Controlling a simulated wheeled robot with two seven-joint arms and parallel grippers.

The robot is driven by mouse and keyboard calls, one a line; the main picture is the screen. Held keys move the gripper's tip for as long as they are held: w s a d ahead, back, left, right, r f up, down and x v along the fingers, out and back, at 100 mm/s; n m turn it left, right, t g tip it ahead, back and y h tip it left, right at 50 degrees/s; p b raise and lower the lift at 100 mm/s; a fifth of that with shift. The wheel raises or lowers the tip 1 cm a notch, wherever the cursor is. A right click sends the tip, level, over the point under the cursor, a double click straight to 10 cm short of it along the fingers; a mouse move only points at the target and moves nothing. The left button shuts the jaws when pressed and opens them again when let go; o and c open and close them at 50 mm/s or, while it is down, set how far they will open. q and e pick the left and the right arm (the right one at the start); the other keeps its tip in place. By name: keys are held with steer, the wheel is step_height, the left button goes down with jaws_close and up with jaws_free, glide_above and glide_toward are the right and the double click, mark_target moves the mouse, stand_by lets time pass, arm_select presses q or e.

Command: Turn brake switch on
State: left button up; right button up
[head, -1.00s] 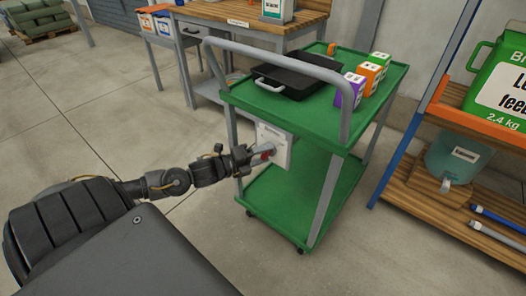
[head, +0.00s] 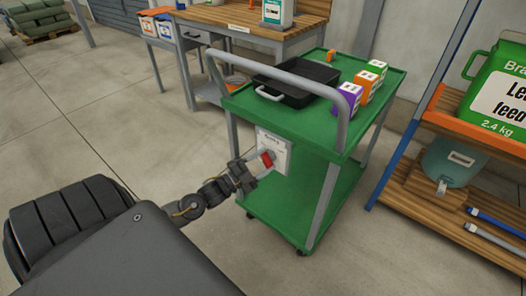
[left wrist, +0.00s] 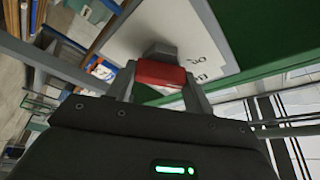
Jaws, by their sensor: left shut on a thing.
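The brake switch has a red handle (head: 266,160) on a white plate (head: 273,139) fixed to the near end of the green cart (head: 262,210). My left gripper (head: 262,163) is at the plate with its fingers on either side of the red handle. In the left wrist view, the red handle (left wrist: 160,74) lies between the two fingers (left wrist: 158,88), in front of a grey stem on the white plate (left wrist: 195,35). Part of the plate's lettering shows there, including "On". My left gripper is shut on the handle. My right gripper is not in view.
The cart's top holds a black tray (head: 321,75) and several small boxes (head: 362,84). A wooden shelf (head: 440,219) stands close on the right, and a workbench (head: 235,32) stands behind. The floor left of the cart is clear.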

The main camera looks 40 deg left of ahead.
arm_select(q)
steer(key=shift+n+t+y, duration=0.3)
steer(key=shift+n, duration=0.8)
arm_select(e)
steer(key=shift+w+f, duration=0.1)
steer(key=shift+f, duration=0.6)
arm_select(q)
steer(key=o, duration=1)
steer(key=shift+c, duration=0.2)
steer(key=v, duration=1)
steer(key=shift+s+f, duration=0.25)
steer(key=shift+s, duration=0.05)
steer(key=shift+a, duration=0.1)
